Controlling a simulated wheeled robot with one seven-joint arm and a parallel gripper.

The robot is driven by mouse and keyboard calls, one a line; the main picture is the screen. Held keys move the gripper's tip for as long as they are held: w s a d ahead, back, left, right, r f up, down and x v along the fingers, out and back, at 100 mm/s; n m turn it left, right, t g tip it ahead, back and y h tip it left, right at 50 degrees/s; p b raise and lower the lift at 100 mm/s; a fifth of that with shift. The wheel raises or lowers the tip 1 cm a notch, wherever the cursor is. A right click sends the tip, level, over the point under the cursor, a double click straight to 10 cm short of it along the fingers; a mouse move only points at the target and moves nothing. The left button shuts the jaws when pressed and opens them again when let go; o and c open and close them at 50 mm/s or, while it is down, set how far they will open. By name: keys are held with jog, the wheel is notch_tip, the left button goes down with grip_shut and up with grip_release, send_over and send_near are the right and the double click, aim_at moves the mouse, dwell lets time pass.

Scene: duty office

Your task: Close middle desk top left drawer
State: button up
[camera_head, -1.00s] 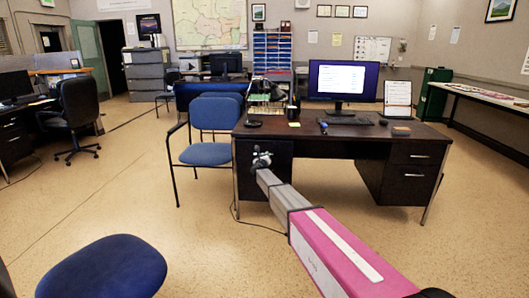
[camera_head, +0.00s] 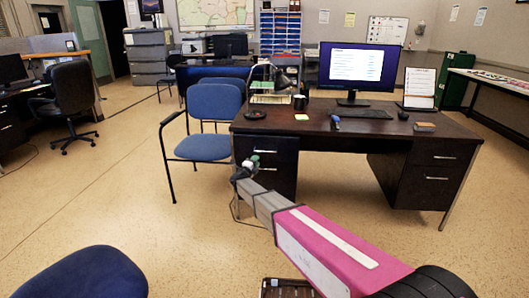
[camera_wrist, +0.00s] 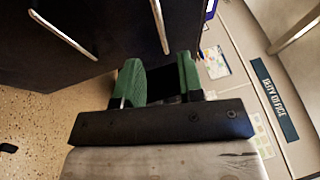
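The middle desk (camera_head: 330,125) is dark wood with a drawer unit under each end. I cannot tell how far that drawer stands out. In the wrist view, two silver handles show on dark fronts: an upper drawer handle (camera_wrist: 160,27) and a lower drawer handle (camera_wrist: 63,36). My gripper (camera_wrist: 160,80) has green fingers spread apart, with nothing seen between them. It is close to the fronts, near the upper handle; contact cannot be told.
A blue chair (camera_head: 203,148) stands just left of the desk. Another blue seat (camera_head: 85,272) is at the bottom left. A monitor (camera_head: 352,70), a lamp and small items are on the desktop. Floor in front of the desk is mostly free.

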jog(key=x, duration=1)
jog(key=shift+s, duration=0.1)
grip_shut()
